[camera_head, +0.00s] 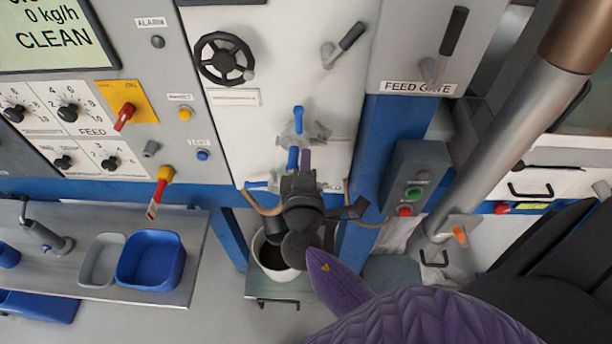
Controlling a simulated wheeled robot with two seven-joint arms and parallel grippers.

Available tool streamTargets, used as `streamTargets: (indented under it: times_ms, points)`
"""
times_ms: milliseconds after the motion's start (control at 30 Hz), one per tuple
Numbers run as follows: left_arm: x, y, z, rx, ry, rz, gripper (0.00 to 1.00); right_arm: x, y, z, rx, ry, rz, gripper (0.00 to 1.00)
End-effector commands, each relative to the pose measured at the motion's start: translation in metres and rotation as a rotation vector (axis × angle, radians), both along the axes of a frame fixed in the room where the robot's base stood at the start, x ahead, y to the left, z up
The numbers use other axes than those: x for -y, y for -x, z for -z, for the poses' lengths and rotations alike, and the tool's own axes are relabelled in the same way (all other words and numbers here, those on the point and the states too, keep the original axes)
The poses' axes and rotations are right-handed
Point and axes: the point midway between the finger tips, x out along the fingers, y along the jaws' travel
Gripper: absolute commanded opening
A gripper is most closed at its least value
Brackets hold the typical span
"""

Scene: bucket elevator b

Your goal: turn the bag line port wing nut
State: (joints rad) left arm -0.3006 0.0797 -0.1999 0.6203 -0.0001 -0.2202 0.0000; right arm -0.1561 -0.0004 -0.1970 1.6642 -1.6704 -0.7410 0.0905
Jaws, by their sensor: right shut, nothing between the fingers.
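A grey fitting (298,136) sits low on the white panel in the middle, with a blue upright piece (298,118) above it and another blue piece (293,158) below it. I take this to be the port with its wing nut, but my gripper covers its lower part. My right gripper (304,164), dark with a purple arm, reaches up from the bottom right. It is shut and empty, its tip just below the fitting and beside the lower blue piece. Whether it touches cannot be told. My left gripper is not in view.
A black handwheel (223,59) and a lever (343,45) are above on the panel. A blue post (385,150) and a button box (414,180) stand to the right. A white bucket (259,250) stands below. A shelf with bins (150,260) is left.

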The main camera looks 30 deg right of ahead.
Motion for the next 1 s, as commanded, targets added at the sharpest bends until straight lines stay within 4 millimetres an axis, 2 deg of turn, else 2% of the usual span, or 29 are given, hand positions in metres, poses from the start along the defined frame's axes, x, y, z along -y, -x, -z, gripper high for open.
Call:
streamTargets:
  times_ms: [100,200,333,800,1000]
  points:
    - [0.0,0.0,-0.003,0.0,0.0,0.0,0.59,0.015,-0.018,-0.001,0.0,0.001,0.001,0.0]
    - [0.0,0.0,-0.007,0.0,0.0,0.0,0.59,0.032,-0.021,-0.001,-0.001,0.001,0.001,0.0]
    - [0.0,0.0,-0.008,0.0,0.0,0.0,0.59,0.044,-0.024,0.0,-0.001,-0.001,0.0,0.0]
    - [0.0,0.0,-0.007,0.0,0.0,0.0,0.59,0.049,-0.024,0.001,0.0,-0.001,-0.005,0.0]
    - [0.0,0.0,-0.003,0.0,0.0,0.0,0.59,0.055,-0.024,0.002,0.0,0.0,-0.06,0.0]
